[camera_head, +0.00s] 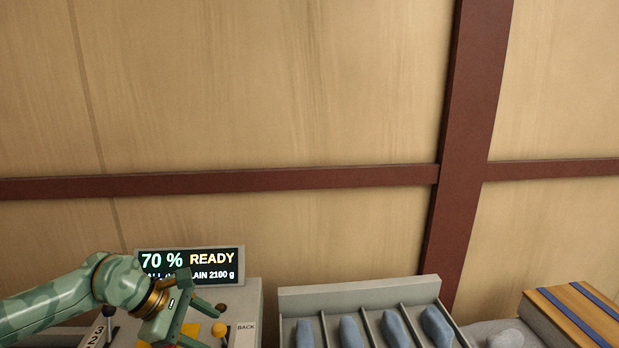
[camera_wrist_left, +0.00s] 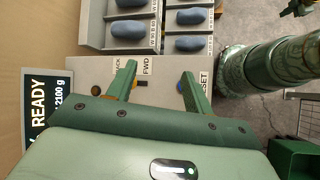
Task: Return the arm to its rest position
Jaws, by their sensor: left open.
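My left arm (camera_head: 65,300) comes in from the lower left in the head view. My left gripper (camera_head: 214,326) is open over the machine's control panel, just in front of the display (camera_head: 190,263), partly covering its lower line. In the left wrist view the two green fingers of the gripper (camera_wrist_left: 158,75) stand apart with nothing between them. The grey panel (camera_wrist_left: 88,72) lies beneath them, with FWD and partly hidden RESET labels near the fingers. I cannot tell whether a finger touches a control.
The display reads "70 % READY" and "2100 g". A grey divided rack (camera_head: 358,296) with several blue-grey bundles stands right of the panel. A wooden box with blue strips (camera_head: 580,314) is at the far right. The wall stands behind; the air above the panel is clear.

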